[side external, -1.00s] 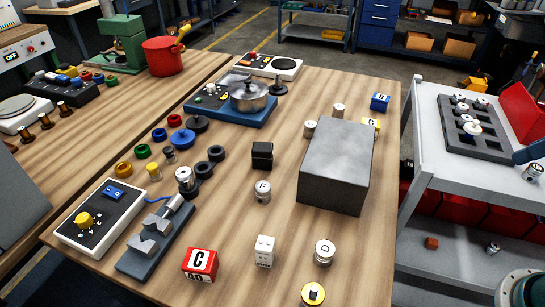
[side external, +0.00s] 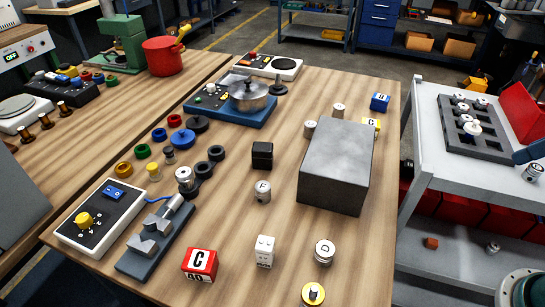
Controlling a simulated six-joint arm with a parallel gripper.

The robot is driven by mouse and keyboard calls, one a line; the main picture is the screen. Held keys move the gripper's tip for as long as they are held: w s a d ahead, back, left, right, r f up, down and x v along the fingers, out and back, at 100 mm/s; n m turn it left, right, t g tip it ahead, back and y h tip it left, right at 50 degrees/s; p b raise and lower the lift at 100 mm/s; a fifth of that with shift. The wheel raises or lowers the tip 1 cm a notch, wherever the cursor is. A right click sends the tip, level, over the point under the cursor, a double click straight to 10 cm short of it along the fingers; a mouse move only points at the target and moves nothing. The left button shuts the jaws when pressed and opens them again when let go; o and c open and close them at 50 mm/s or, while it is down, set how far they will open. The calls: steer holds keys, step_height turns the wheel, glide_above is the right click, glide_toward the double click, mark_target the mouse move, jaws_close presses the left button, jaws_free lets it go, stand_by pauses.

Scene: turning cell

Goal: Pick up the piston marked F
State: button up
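The piston marked F (side external: 263,191) is a small silver cylinder with a letter F on its top. It stands upright on the wooden table (side external: 225,235), between the black cube and the white block. A similar silver piston marked D (side external: 324,252) stands nearer the front right. Other silver pistons stand by the grey box, one at its left corner (side external: 310,128) and one behind it (side external: 338,111); their marks are too small to read. My gripper is not in view, and nothing touches the piston marked F.
A large grey box (side external: 336,165) stands right of the piston. A black cube (side external: 262,155) is behind it; a white block (side external: 265,251) and a red C block (side external: 200,264) are in front. A blue-grey fixture (side external: 155,240) lies left. Bare table surrounds the piston.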

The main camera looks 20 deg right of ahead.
stand_by(0.3)
steer(key=o, duration=0.5)
